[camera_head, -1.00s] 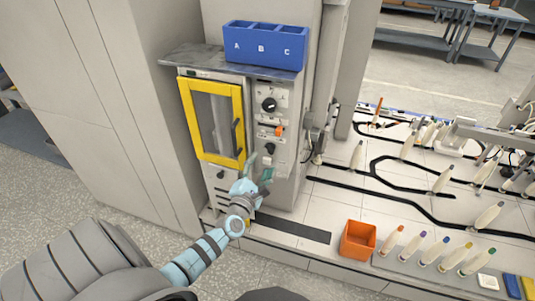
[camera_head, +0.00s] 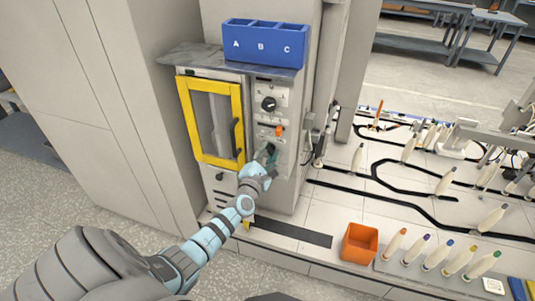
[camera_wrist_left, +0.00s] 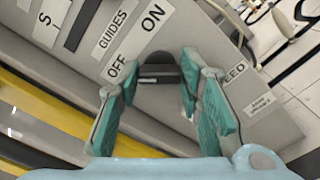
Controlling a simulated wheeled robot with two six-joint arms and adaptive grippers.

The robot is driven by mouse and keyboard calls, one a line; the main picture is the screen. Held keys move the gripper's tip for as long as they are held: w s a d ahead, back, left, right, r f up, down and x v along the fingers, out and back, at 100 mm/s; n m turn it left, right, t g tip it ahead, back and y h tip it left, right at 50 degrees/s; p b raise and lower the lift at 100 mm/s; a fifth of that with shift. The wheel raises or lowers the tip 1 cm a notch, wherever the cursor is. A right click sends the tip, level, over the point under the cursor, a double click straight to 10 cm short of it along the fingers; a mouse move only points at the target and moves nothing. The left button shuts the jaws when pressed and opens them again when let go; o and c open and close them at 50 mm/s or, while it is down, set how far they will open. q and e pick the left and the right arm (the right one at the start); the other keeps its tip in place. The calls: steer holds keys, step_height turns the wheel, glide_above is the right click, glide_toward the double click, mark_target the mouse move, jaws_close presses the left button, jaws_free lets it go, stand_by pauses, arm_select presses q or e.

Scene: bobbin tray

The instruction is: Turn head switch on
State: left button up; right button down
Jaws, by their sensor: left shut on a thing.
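A black rotary switch (camera_wrist_left: 158,72) sits on the grey control panel, with OFF and ON labels beside it in the left wrist view. My left gripper (camera_head: 267,154) is at the lower part of the panel in the head view. In the left wrist view, its two teal fingers (camera_wrist_left: 160,80) stand on either side of the switch and are shut on it. The switch is mostly hidden by the gripper in the head view. A strip beside the labels reads GUIDES; I see no readable HEAD label. My right gripper is not in view.
Above the gripper are an orange switch (camera_head: 279,131) and another black knob (camera_head: 268,104). A yellow-framed door (camera_head: 184,110) is to the left. A blue A-B-C bin (camera_head: 264,46) sits on top. An orange box (camera_head: 359,244) and several bobbins stand at the right.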

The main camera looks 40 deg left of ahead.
arm_select(q)
steer(key=shift+m, duration=0.3)
steer(key=m+p, duration=0.1)
steer(key=m, duration=0.2)
steer(key=shift+m, duration=0.3)
steer(key=m+p, duration=0.1)
steer(key=m, duration=0.2)
steer(key=shift+m, duration=0.3)
steer(key=m+p, duration=0.1)
steer(key=m, duration=0.3)
steer(key=shift+f+m+p, duration=0.1)
steer(key=shift+m+p, duration=0.5)
steer(key=shift+m, duration=1.4)
steer(key=o, duration=1.2)
steer(key=shift+c, duration=0.2)
